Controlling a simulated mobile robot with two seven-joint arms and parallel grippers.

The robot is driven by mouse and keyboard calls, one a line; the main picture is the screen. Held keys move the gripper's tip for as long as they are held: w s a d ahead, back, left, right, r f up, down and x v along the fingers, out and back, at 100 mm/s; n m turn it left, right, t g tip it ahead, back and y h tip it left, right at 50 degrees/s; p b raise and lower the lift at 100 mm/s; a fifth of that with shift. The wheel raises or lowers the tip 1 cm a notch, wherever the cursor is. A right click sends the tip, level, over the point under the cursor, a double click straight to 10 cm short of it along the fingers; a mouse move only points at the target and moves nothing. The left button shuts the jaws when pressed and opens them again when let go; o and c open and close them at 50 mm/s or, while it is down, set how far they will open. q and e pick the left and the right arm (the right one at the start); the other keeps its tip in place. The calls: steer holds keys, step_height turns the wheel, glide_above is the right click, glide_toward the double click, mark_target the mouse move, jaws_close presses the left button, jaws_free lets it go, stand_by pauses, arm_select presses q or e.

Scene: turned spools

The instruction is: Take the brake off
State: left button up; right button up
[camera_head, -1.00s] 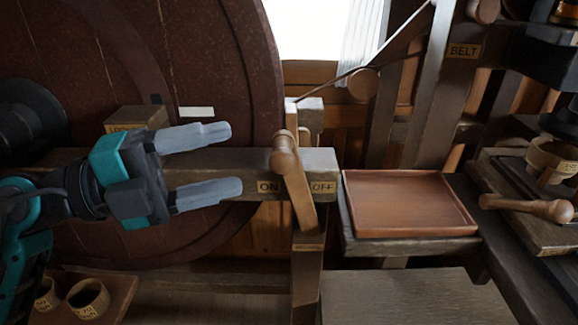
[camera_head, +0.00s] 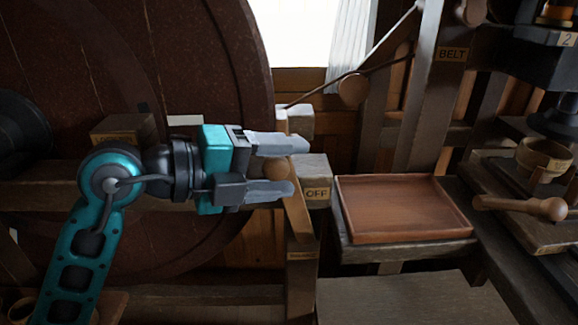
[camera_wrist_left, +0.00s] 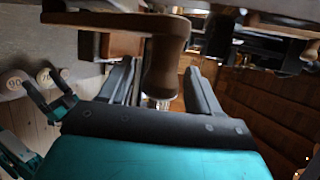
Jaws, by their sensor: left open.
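The wooden brake lever (camera_head: 298,222) stands at the end of the grey beam, leaning left toward its top. Its round knob (camera_head: 276,169) is between the fingers of my left gripper (camera_head: 293,166), which is open around it. The OFF plate (camera_head: 316,194) is in sight right of the lever; the ON plate is hidden behind my gripper. In the left wrist view the brown handle (camera_wrist_left: 165,65) rises between the two dark fingers of the gripper (camera_wrist_left: 160,80). Whether a finger touches it I cannot tell.
A large dark wheel (camera_head: 205,60) stands behind the arm. An empty reddish tray (camera_head: 400,236) lies right of the lever. A post marked BELT (camera_head: 425,110) is behind it. A wooden-handled tool (camera_head: 520,206) and a ring (camera_head: 545,157) are at far right.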

arm_select(q)
steer(key=shift+w+d+f, duration=0.15)
steer(key=shift+w+d, duration=0.15)
steer(key=shift+d, duration=0.3)
steer(key=shift+c, duration=0.3)
jaws_close()
